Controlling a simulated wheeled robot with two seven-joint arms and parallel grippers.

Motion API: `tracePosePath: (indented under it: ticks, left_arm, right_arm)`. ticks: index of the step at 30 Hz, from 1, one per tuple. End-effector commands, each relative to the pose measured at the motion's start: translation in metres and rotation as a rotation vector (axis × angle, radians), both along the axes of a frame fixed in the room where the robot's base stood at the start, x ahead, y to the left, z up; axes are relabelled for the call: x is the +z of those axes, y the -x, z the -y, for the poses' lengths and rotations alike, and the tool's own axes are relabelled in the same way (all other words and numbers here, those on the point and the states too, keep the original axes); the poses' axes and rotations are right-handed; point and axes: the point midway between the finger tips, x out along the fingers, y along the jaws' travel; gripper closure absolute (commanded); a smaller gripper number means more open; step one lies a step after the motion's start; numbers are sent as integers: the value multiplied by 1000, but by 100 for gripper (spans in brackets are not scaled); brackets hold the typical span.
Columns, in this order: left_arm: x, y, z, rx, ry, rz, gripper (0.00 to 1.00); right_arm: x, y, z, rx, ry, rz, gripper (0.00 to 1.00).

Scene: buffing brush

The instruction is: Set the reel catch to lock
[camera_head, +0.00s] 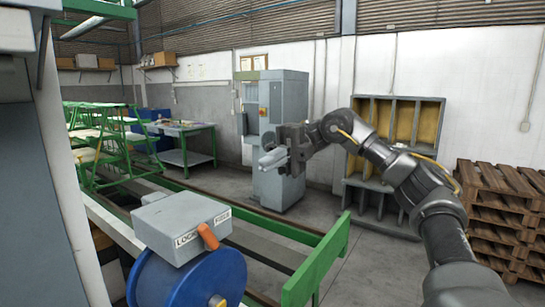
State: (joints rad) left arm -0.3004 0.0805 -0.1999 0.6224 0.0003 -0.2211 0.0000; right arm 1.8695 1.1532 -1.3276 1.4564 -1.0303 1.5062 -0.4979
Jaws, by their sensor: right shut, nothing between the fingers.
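The reel catch is a grey box (178,222) at the lower left, on top of a blue reel (190,277). Its front carries a white label reading LOCK (187,239) on the left and a second, smaller label (222,217) on the right, too small to read surely. An orange lever (208,236) sticks out between the two labels; which setting it is at cannot be told. My right gripper (270,159) is shut and empty, in the air above and to the right of the catch, well apart from it. My left gripper is not in view.
A green rail (318,262) runs right of the reel. A grey cabinet (283,120), a shelf unit (398,125) and stacked wooden pallets (497,205) stand behind. A green workbench (190,145) is at the back left. The air between gripper and catch looks clear.

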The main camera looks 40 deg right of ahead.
Motion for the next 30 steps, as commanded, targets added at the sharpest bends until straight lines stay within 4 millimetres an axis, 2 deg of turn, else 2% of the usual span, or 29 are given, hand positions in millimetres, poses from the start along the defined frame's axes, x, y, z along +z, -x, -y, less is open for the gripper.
tracePosePath:
  ticks: [7, 25, 28, 30]
  left_arm:
    - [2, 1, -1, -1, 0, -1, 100]
    - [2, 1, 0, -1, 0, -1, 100]
    - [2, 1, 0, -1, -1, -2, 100]
    - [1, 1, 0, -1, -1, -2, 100]
  right_arm:
    - [3, -1, 7, -3, -2, 2, 100]
    - [3, -2, 7, -2, -1, 1, 100]
    - [0, -8, 6, -19, -8, 11, 100]
    - [-4, -22, 6, -56, -22, 34, 100]
